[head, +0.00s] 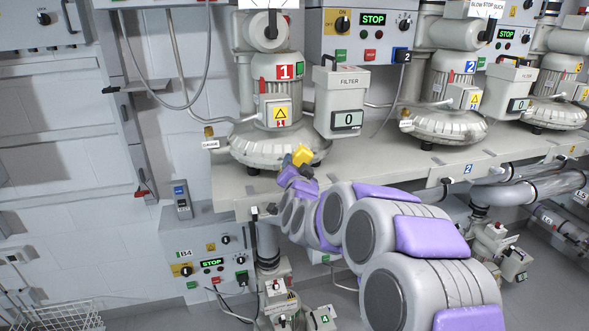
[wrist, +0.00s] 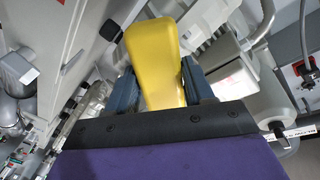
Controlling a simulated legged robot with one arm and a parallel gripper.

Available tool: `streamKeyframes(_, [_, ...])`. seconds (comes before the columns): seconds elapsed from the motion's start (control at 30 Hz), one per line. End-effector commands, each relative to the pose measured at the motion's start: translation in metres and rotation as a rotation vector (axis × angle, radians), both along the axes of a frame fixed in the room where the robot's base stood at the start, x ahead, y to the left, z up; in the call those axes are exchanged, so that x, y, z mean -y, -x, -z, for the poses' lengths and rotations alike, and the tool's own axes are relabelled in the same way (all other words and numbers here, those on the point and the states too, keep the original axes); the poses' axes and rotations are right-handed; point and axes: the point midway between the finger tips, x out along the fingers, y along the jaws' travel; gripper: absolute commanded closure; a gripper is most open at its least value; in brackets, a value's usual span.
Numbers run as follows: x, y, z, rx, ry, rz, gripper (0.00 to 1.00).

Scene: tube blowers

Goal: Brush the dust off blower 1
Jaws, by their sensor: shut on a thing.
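Blower 1 (head: 278,90) stands on the bench in the head view, with a red "1" sign, a yellow warning label and a wide round grey base (head: 262,147). My gripper (head: 293,165) is in front of the right part of that base. It is shut on a yellow-handled thing (head: 302,156), likely the brush; the yellow handle also shows between the fingers in the wrist view (wrist: 155,65). Bristles cannot be made out. Whether the yellow thing touches the base cannot be told. No dust can be made out on the blower at this size.
A filter box (head: 341,100) reading 0 stands just right of blower 1. Blower 2 (head: 445,110) stands further right on the same bench (head: 375,165). A control box (head: 208,262) showing STOP hangs below the bench. A wire basket (head: 58,316) is at the lower left.

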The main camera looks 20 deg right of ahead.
Motion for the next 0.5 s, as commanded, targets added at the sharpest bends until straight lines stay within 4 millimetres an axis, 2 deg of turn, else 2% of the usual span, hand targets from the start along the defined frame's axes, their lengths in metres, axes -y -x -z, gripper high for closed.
streamKeyframes(0.4, [-0.032,-0.005,-0.001,-0.003,0.002,-0.005,0.72])
streamKeyframes(0.5, [-0.035,-0.006,-0.001,-0.001,0.002,-0.002,0.72])
